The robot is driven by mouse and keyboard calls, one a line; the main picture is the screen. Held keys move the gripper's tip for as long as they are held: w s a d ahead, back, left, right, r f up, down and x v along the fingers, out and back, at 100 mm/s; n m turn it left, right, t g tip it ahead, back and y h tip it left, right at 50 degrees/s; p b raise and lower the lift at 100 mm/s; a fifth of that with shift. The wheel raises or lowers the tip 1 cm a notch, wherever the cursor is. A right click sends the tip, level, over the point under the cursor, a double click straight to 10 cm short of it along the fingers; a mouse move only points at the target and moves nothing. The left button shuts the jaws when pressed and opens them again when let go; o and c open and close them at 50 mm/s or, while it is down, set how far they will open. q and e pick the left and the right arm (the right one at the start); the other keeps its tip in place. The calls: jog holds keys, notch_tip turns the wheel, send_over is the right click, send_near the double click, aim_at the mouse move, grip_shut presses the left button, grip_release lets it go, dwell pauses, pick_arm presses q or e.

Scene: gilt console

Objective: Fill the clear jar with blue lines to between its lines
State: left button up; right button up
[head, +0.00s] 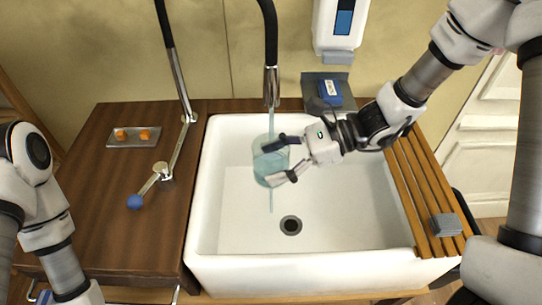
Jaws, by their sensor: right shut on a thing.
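The clear jar (268,164) is tinted pale blue and is over the white sink, under the black spout (271,75). My right gripper (279,160) is shut on it from the right, with dark fingers on its side. A thin blue water stream (271,122) runs down from the spout to the jar. A thin blue streak also shows below the jar; I cannot tell whether it is overflow or water passing beside it. The jar's lines and water level are too small to read. My left arm shows at the left edge, but its gripper is out of view.
The sink (235,215) has a dark drain (291,225). A tap lever with a blue knob (135,202) stands on the wooden counter (95,225). A small tray (133,137) holds orange pieces. A slatted rack (415,190) at the right carries a grey block (446,225).

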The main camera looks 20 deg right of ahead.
aim_at(271, 162)
jog(key=s, duration=0.1)
jog(key=s+a+r, duration=0.1)
jog(key=s, duration=0.1)
jog(key=s+r, duration=0.1)
jog(key=shift+s+a, duration=0.25)
jog(key=shift+s, duration=0.1)
